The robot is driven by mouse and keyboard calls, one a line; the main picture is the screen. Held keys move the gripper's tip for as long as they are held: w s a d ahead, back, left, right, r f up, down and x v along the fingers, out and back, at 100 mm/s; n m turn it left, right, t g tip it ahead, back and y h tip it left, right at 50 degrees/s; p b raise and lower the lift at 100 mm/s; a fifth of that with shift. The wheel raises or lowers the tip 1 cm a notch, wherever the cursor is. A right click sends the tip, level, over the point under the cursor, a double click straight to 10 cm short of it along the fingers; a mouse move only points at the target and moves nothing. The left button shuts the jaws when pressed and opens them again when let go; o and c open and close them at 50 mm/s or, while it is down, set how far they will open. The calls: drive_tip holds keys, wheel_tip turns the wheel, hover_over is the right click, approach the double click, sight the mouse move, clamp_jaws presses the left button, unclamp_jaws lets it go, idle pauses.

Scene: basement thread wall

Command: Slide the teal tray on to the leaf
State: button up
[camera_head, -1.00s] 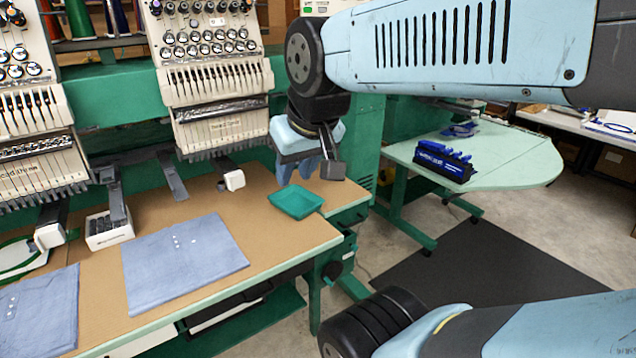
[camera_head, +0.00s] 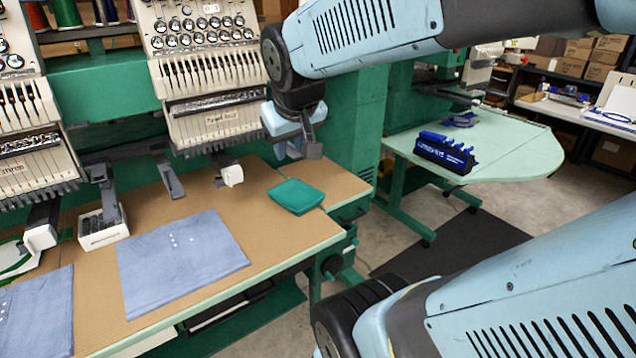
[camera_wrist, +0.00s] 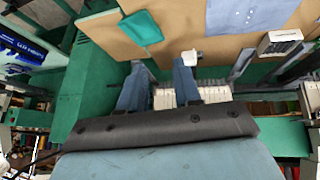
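The teal tray (camera_head: 296,197) lies flat on the tan worktop (camera_head: 215,202), close to its right end. The leaf seems to be the small tan section (camera_head: 343,184) right of the seam beside the tray. The tray's right edge is at this seam; I cannot tell whether it overlaps. In the wrist view the tray (camera_wrist: 142,28) is beyond my fingertips, with the leaf (camera_wrist: 100,38) to its left. My gripper (camera_head: 293,150) hangs above and behind the tray, apart from it. In the wrist view its two fingers (camera_wrist: 159,72) are spread with nothing between them.
Embroidery machine heads (camera_head: 215,95) stand behind the worktop. Folded blue cloth (camera_head: 180,262) lies left of the tray, and a small white box (camera_head: 103,228) stands farther left. A pale green table (camera_head: 490,155) with a blue rack (camera_head: 445,152) stands at right, across a floor gap.

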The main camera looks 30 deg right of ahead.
drive_tip(key=w+d+f+n+t+h, duration=0.1)
drive_tip(key=w+d+f, duration=0.4)
drive_tip(key=w+d, duration=0.3)
drive_tip(key=w+d+f+t+h, duration=0.1)
drive_tip(key=w+d+f, duration=0.45)
drive_tip(key=d, duration=0.35)
drive_tip(key=d+f+t+y, duration=0.2)
drive_tip(key=d+f+y, duration=0.1)
drive_tip(key=f, duration=0.5)
drive_tip(key=s+d+f+n+t+y, duration=0.1)
drive_tip(key=d+f+y, duration=0.3)
drive_tip(key=f, duration=0.4)
drive_tip(key=shift+s+d+t+y, duration=0.2)
drive_tip(key=shift+t+y, duration=0.2)
drive_tip(key=shift+t, duration=0.4)
drive_tip(key=shift+w+a, duration=0.1)
drive_tip(key=shift+w, duration=0.05)
approach(296, 197)
drive_tip(key=w+d, duration=0.1)
drive_tip(key=w, duration=0.1)
drive_tip(key=w+d+f, duration=0.1)
drive_tip(key=w, duration=0.1)
drive_tip(key=w+d, duration=0.1)
drive_tip(key=w, duration=0.1)
drive_tip(key=shift+w+f, duration=0.2)
